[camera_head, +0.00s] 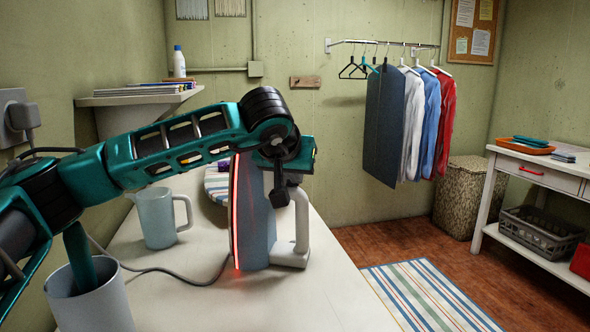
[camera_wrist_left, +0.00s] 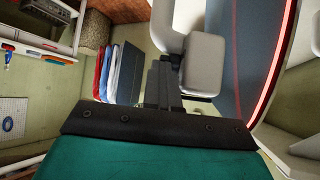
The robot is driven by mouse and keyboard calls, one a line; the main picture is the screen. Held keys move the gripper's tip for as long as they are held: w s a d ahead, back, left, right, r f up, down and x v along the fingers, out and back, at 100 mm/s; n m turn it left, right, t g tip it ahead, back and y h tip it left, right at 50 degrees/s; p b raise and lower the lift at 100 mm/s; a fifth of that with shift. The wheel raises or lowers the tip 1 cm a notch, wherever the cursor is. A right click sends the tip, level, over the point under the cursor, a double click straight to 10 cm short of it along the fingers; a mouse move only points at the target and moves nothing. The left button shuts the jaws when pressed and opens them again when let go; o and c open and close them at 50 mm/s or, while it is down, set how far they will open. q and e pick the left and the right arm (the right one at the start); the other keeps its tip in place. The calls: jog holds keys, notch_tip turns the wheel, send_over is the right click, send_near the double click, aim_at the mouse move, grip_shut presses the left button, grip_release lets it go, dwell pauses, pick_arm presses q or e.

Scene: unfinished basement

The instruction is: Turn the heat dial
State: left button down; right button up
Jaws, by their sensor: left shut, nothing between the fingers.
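A clothes iron (camera_head: 257,215) stands upright on its heel on the white table (camera_head: 300,300), its flat face turned left and its rim glowing red. Its light handle (camera_head: 301,215) is on the right. My left gripper (camera_head: 283,195) is at the iron's upper part, pointing down, with its dark fingers together and empty. In the left wrist view the fingers (camera_wrist_left: 164,82) are beside a light grey block (camera_wrist_left: 205,65) on the iron, near the handle (camera_wrist_left: 168,28). I cannot tell whether they touch it. I cannot make out the heat dial. My right gripper is not in view.
A pale pitcher (camera_head: 157,218) and a grey container (camera_head: 93,300) stand on the table left of the iron. A dark cord (camera_head: 190,275) runs across the tabletop. Clothes (camera_head: 410,125) hang on the back wall. The table's right edge drops to a floor with a striped rug (camera_head: 430,295).

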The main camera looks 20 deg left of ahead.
pick_arm(q)
jog(key=p+v, duration=0.3)
jog(key=v, duration=1)
jog(key=shift+s, duration=0.1)
